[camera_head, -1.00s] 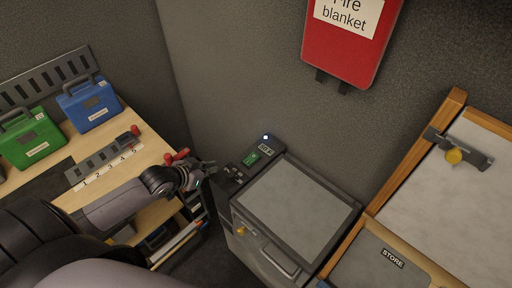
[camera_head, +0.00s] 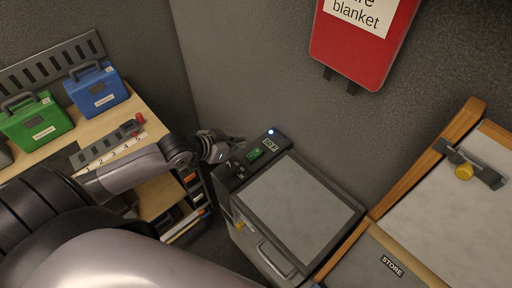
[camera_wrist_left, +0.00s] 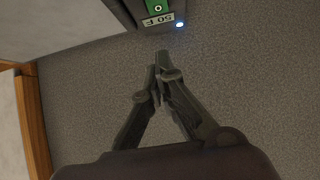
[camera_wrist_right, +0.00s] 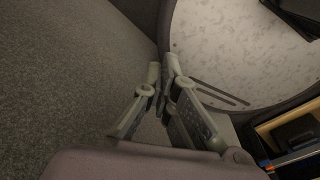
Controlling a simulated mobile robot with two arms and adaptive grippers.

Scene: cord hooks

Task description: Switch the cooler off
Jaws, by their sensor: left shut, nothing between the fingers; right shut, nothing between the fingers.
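The cooler (camera_head: 293,211) is a grey box with a pale lid, standing in the corner. Its control strip along the left back edge carries a green switch (camera_head: 255,154), a small display (camera_head: 270,144) and a lit blue-white lamp (camera_head: 271,131). My left gripper (camera_head: 243,140) is shut and empty, just left of the strip and apart from the switch. My right gripper (camera_wrist_right: 163,68) is shut and empty, seen only in its own wrist view.
A wooden bench (camera_head: 112,113) with a green case (camera_head: 36,122) and a blue case (camera_head: 98,89) stands at the left. A red fire blanket box (camera_head: 362,45) hangs on the wall above. A wood-framed board (camera_head: 450,205) stands right of the cooler.

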